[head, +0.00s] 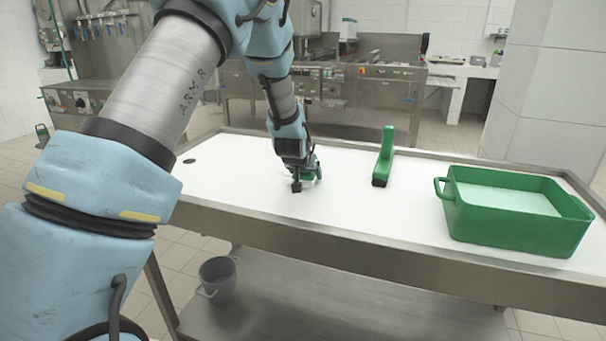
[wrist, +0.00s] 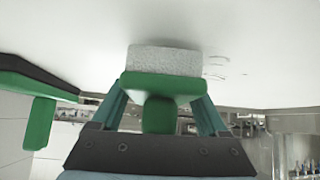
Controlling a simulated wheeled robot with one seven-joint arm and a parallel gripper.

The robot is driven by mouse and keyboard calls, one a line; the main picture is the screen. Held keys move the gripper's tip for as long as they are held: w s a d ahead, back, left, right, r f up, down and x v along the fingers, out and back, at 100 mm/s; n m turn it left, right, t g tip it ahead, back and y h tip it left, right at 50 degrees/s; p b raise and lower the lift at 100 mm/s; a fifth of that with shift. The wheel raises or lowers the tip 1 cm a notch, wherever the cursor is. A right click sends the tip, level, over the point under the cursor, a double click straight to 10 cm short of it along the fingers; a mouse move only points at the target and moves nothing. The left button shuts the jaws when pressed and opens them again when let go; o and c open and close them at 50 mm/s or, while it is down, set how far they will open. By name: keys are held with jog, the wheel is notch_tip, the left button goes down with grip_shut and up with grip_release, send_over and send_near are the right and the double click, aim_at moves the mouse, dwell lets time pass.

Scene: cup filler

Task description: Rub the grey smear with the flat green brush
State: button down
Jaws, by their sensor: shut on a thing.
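My gripper (head: 300,178) is shut on a green tool with a flat green back and a pale speckled pad (wrist: 165,60), which I take for the flat green brush; its green back also shows beside my fingers in the head view (head: 317,167). The pad faces the white table top, with a shadow at its edge; I cannot tell whether it touches. Thin grey marks (wrist: 217,70), likely the grey smear, lie just right of the pad in the wrist view. In the head view the arm and gripper hide most of that spot.
Another green tool with a black underside (head: 384,160) stands on the white table top (head: 345,205), right of my gripper. A green tub (head: 500,222) stands further right. A dark round spot (head: 189,161) is at the left. A grey bucket (head: 218,281) stands on the lower shelf.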

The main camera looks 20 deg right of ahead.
aim_at(318, 184)
jog(key=shift+s+d+f, duration=0.2)
jog(key=shift+s+d, duration=1.1)
jog(key=shift+s, duration=0.05)
jog(key=shift+s+a, duration=0.5)
jog(key=shift+s, duration=0.05)
jog(key=shift+w+a+b, duration=0.4)
jog(key=shift+w+a, duration=0.35)
jog(key=shift+a, duration=0.15)
jog(key=shift+w+a+r, duration=0.2)
jog(key=shift+w+a, duration=0.35)
jog(key=shift+w, duration=0.05)
jog(key=shift+w+a+f+b, duration=0.1)
jog(key=shift+w+a+b, duration=0.65)
jog(key=shift+w+a, duration=1.75)
jog(key=shift+a, duration=0.15)
jog(key=shift+w+a, duration=1.15)
jog(key=shift+a, duration=0.15)
